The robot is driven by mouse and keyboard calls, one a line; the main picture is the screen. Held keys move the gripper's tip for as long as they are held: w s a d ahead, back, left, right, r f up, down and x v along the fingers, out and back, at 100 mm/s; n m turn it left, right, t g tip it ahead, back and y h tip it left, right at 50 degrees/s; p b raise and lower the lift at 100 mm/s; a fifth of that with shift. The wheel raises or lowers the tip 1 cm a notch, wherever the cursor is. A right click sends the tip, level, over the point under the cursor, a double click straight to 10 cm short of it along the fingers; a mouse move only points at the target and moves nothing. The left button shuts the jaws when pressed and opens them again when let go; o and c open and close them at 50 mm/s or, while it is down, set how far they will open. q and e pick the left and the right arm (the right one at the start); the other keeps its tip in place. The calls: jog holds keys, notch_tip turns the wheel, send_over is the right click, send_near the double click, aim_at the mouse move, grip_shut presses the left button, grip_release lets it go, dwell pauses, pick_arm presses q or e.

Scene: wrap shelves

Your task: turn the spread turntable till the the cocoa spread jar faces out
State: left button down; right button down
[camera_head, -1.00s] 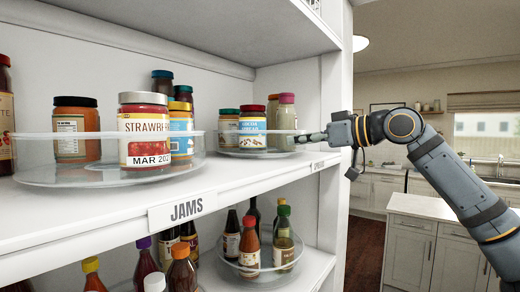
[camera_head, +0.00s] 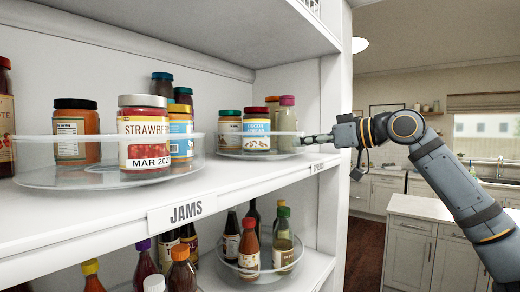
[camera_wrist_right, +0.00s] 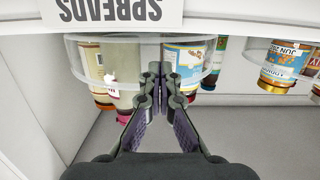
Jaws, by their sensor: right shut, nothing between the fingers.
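The spread turntable (camera_head: 270,155), a clear round tray with a low clear wall, stands on the shelf behind the SPREADS label. A jar with a blue and white label (camera_head: 256,134), its small print seeming to read cocoa spread, stands at its front. It also seems to be the blue-labelled jar in the right wrist view (camera_wrist_right: 188,65). A green-lidded jar (camera_head: 228,130) and a tall pale jar (camera_head: 287,122) flank it. My right gripper (camera_head: 306,139) is shut and empty, its tips at the tray's right rim. In the wrist view its tips (camera_wrist_right: 159,72) overlap the clear wall; contact is unclear. My left gripper is out of view.
The jam turntable (camera_head: 75,181) with the strawberry jar (camera_head: 144,135) stands to the left on the same shelf. The shelf's upright side panel (camera_head: 336,85) is close to my right gripper. Bottles (camera_head: 249,246) stand on turntables below. Open room lies to the right.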

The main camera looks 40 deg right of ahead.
jog(key=shift+d+r, duration=0.1)
jog(key=shift+d, duration=0.35)
jog(key=shift+w+d, duration=0.2)
jog(key=shift+d, duration=0.5)
jog(key=shift+w+d+p, duration=0.1)
jog(key=shift+d+p, duration=0.15)
jog(key=shift+p, duration=0.15)
jog(key=shift+w+d, duration=0.3)
jog(key=shift+d, duration=0.45)
jog(key=shift+p, duration=0.35)
